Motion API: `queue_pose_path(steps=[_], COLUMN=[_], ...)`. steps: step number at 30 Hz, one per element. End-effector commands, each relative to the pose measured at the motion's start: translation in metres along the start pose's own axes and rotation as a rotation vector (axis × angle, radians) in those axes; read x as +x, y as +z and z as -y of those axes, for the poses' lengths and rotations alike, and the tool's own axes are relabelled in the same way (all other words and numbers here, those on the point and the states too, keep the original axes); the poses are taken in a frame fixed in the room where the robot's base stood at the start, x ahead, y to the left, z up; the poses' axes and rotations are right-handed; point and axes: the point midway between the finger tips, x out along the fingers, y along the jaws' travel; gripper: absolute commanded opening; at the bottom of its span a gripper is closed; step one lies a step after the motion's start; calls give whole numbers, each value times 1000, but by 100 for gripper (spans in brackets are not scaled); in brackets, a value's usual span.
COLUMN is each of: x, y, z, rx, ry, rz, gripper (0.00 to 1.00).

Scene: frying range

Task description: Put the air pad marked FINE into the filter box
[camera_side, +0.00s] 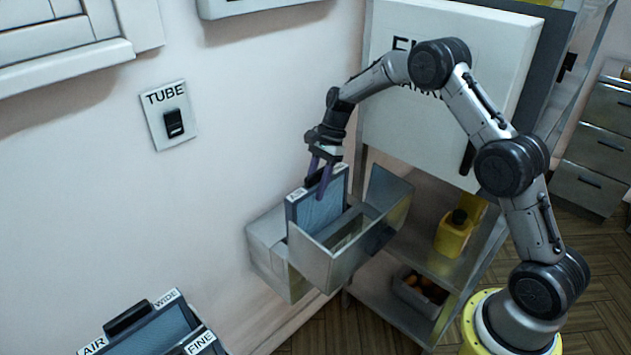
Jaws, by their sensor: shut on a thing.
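The grey metal filter box (308,268) is mounted on the wall, with its flap (388,190) standing open at the right. A blue framed pad (321,210) stands nearly upright in the box's left part, its lower part hidden behind the front wall. Its small white label (297,195) is too small to read surely. My gripper (319,182), with purple fingers, is shut on the pad's dark top handle. Whether the pad rests on the box floor is hidden.
Another blue pad (160,332) with a dark handle shows in the holder, cut by the frame's edge. A TUBE switch plate (169,116) is on the wall. A white cabinet (440,80) and metal shelves with a yellow bottle (455,233) stand close at the right.

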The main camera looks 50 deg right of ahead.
Motion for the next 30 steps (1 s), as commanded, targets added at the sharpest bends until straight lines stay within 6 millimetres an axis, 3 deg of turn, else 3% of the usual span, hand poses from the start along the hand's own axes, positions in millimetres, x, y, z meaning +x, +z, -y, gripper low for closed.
queue_pose_path(steps=[15,30], x=[21,23], y=[-9,-10], z=[1,1], rx=[0,0], ry=[-2,-2], rz=[0,0], gripper=[0,0])
